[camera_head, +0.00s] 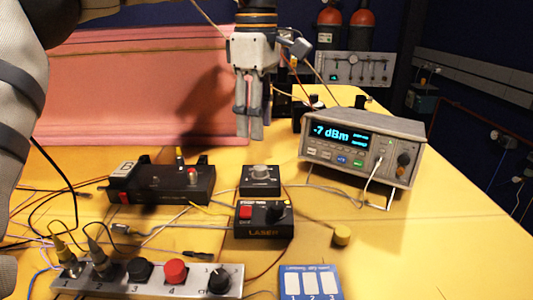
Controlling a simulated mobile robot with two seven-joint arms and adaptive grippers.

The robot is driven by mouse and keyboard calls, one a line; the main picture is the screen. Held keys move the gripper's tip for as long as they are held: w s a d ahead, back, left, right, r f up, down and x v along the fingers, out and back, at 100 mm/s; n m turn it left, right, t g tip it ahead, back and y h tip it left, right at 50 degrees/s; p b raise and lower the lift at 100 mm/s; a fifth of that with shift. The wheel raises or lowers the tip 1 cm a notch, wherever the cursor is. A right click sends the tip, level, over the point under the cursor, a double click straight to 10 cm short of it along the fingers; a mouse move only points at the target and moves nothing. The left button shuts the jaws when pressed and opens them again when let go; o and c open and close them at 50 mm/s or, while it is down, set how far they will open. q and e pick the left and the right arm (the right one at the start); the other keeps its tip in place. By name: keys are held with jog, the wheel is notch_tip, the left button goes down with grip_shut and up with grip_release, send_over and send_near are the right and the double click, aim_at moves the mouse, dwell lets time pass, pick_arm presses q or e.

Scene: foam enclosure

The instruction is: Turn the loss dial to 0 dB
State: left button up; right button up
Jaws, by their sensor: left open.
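A small black box with a round grey knob (261,172) on top stands at the middle of the yellow table. It looks like the loss dial, but I cannot read its scale. My left gripper (249,137) hangs with its fingers down, above and behind this box and apart from it. A power meter (363,146) to the right shows -7 dBm. My right gripper is not in view.
A black laser box (264,220) with a red switch and black knob sits just in front. A numbered panel (148,281) with red and black caps, a blue card (310,283), a black device (162,185) and cables lie around. Pink foam (130,85) stands behind.

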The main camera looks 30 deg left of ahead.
aim_at(259, 167)
pick_arm(q)
notch_tip(259, 167, down, 9)
jog(key=shift+r, duration=0.1)
grip_shut()
